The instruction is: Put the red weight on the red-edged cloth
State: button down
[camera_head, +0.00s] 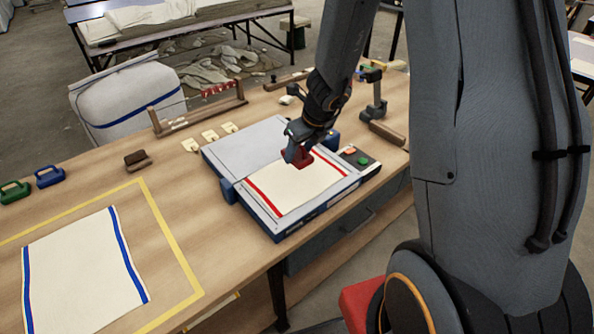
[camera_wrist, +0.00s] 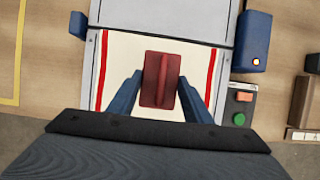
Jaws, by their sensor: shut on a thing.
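The red-edged cloth (camera_head: 292,188) is cream with a red stripe along two opposite sides. It lies flat on the grey and blue folding device; it also shows in the wrist view (camera_wrist: 123,72). My gripper (camera_head: 297,157) is over the cloth, shut on the red weight (camera_head: 302,160). In the wrist view the red weight (camera_wrist: 148,80) sits between the two blue fingers, over the cloth and nearer its right red stripe. I cannot tell whether the weight touches the cloth. Part of the cloth is hidden by the gripper and weight.
A blue-edged cloth (camera_head: 83,271) lies inside a yellow outline at the left. Green (camera_head: 14,192) and blue (camera_head: 49,176) weights stand behind it. A brown brush-like block (camera_head: 137,160) and small tags (camera_head: 210,136) lie farther back. A button panel (camera_head: 357,156) is at the device's right.

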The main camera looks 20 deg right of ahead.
aim_at(296, 177)
jog(key=shift+f+b, duration=2.55)
jog(key=shift+f, duration=1.2)
jog(key=shift+s+f+b, duration=0.15)
jog(key=shift+f+b, duration=0.35)
jog(key=shift+b, duration=0.05)
